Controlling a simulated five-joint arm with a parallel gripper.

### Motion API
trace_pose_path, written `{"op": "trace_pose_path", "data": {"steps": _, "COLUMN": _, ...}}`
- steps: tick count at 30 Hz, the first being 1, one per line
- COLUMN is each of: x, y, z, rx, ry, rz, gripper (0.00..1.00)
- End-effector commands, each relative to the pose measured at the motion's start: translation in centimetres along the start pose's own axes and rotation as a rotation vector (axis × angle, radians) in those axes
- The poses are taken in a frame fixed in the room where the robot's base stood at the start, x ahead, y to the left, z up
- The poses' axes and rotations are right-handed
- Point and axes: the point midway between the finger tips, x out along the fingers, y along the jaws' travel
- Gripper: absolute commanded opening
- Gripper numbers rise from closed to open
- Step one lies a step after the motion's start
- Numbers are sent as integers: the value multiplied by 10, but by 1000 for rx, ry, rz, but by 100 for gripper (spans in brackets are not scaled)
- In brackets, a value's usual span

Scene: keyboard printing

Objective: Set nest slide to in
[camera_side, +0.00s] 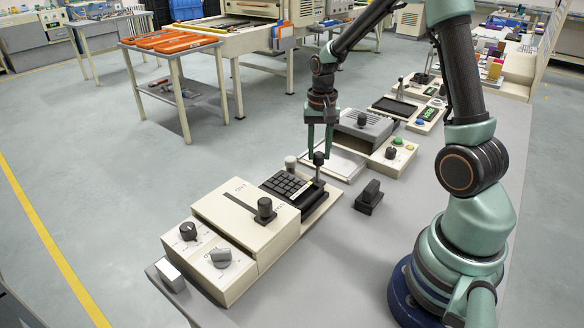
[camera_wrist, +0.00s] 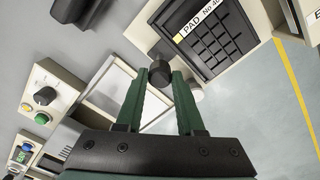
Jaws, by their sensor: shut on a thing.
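The keypad (camera_side: 287,186) is a black block of keys in a pale nest plate (camera_side: 316,207), just right of the beige printing unit (camera_side: 246,216). In the wrist view the keypad (camera_wrist: 217,38) carries a "PAD No" label. A black round knob on a short post (camera_side: 319,159) stands at the nest's far right corner. My gripper (camera_side: 318,150) points down and is shut on this knob. In the wrist view the fingertips of my gripper (camera_wrist: 160,75) sit on both sides of the knob (camera_wrist: 159,72). The nest lies outside the printing unit's housing.
A black slider handle (camera_side: 264,210) stands on the unit's top, with two dials (camera_side: 204,245) on a box at its front. A loose black block (camera_side: 369,198) lies on the bench to the right. Another machine (camera_side: 362,137) with buttons stands behind.

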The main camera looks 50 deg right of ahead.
Motion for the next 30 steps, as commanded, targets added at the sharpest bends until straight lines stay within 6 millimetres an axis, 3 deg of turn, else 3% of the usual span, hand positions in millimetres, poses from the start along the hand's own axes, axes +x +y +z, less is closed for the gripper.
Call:
{"op": "trace_pose_path", "data": {"steps": 20, "x": -1, "y": -1, "z": 2, "rx": 0, "ry": -2, "rz": 1, "gripper": 0}}
{"op": "trace_pose_path", "data": {"steps": 26, "x": -1, "y": -14, "z": 18, "rx": -4, "ry": -1, "rz": 1, "gripper": 0}}
{"op": "trace_pose_path", "data": {"steps": 30, "x": -1, "y": -32, "z": 39, "rx": -7, "ry": -2, "rz": 1, "gripper": 0}}
